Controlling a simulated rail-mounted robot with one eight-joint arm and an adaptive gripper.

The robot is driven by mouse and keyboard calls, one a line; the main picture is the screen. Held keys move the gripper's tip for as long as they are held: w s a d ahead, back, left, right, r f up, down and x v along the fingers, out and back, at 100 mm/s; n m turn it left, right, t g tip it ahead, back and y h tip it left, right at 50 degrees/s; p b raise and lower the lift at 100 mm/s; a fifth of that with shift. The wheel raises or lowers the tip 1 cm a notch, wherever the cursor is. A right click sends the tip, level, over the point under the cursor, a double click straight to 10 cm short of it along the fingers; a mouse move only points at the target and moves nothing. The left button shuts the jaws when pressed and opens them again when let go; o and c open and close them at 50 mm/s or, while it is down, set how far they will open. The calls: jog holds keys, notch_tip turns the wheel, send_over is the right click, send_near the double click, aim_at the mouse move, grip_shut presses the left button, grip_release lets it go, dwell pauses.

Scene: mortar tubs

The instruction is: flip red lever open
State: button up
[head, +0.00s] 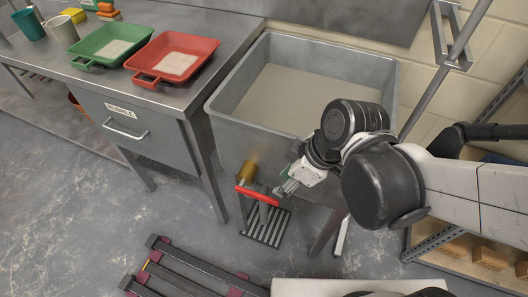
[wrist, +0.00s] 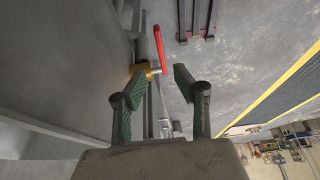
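The red lever (head: 258,195) sits on a brass valve (head: 248,171) low on the front of the grey mortar tub (head: 225,125). In the head view the lever lies roughly sideways, its right end close to my gripper (head: 286,187). In the wrist view the red lever (wrist: 160,48) and the brass valve (wrist: 147,68) show just beyond the fingertips. My gripper (wrist: 159,82) is open, with a clear gap between its fingers and nothing held. Whether a fingertip touches the lever or valve I cannot tell.
A floor grate (head: 266,226) lies below the valve. A steel bench (head: 200,20) with green (head: 108,45) and red (head: 173,60) trays stands left of the tub. A dark slatted pallet (head: 190,270) is on the floor in front. Open floor lies to the left.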

aim_at(265, 197)
jog(key=b+x, duration=0.5)
jog(key=x, duration=0.6)
jog(key=shift+w+a+f, duration=0.1)
jog(key=shift+a+f, duration=0.1)
jog(key=shift+f, duration=0.1)
grip_shut()
